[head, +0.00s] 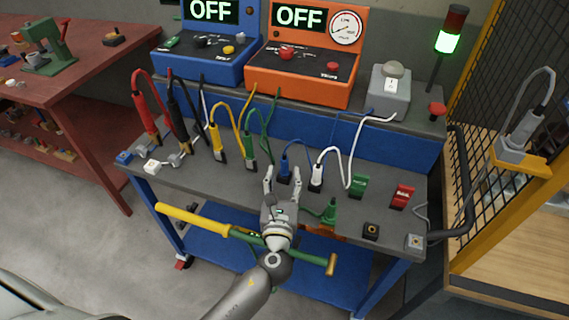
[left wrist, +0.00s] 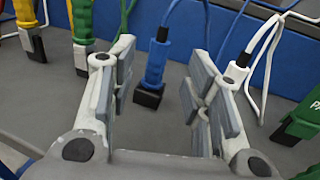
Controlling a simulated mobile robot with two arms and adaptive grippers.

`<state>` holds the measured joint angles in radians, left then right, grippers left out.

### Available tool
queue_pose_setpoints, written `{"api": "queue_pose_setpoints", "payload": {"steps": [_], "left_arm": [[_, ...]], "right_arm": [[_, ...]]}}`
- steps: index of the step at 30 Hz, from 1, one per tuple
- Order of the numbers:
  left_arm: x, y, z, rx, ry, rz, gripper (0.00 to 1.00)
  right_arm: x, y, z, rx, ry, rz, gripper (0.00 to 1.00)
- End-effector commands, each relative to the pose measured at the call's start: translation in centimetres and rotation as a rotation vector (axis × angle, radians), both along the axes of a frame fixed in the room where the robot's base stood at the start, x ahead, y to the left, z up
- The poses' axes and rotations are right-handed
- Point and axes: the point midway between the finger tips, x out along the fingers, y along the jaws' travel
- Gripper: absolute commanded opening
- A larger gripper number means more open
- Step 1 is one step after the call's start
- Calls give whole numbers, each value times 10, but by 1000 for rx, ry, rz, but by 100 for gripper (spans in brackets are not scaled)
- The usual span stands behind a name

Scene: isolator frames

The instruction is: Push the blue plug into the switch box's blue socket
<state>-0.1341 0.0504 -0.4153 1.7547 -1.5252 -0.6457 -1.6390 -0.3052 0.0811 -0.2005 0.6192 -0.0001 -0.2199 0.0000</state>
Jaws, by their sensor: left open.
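The blue plug (head: 285,170) stands upright in a dark holder on the grey bench top, with a blue cable from its top. In the left wrist view the blue plug (left wrist: 155,64) is beyond and between the fingers. My left gripper (head: 282,181) is open and empty, its fingers pointing at the plug; I see no contact. The grey switch box (head: 389,91), with a rocker switch and a domed top, stands on the raised shelf at the back. Blue and white cables run near it. I cannot make out its blue socket. My right gripper is out of view.
The white plug (head: 317,177) stands close right of the blue one. Green (head: 250,151) and yellow (head: 217,142) plugs stand left. A green block (head: 359,185) and red block (head: 403,196) are right. A green-handled tool (head: 327,212) lies in front. Loose cables hang behind.

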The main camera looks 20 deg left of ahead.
Motion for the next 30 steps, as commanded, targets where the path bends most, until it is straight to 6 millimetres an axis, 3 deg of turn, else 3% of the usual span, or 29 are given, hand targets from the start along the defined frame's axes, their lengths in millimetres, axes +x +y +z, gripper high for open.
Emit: {"api": "queue_pose_setpoints", "payload": {"steps": [5, 15, 25, 30], "left_arm": [[11, 3, 0, -1, 0, 1, 45], [52, 14, -5, 0, -1, 1, 45], [58, 15, -6, -1, 1, 1, 45], [58, 15, -6, -1, 1, 1, 23]], "right_arm": [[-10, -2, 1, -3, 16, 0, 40], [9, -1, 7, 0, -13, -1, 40], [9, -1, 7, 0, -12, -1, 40], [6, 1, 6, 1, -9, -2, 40]]}}
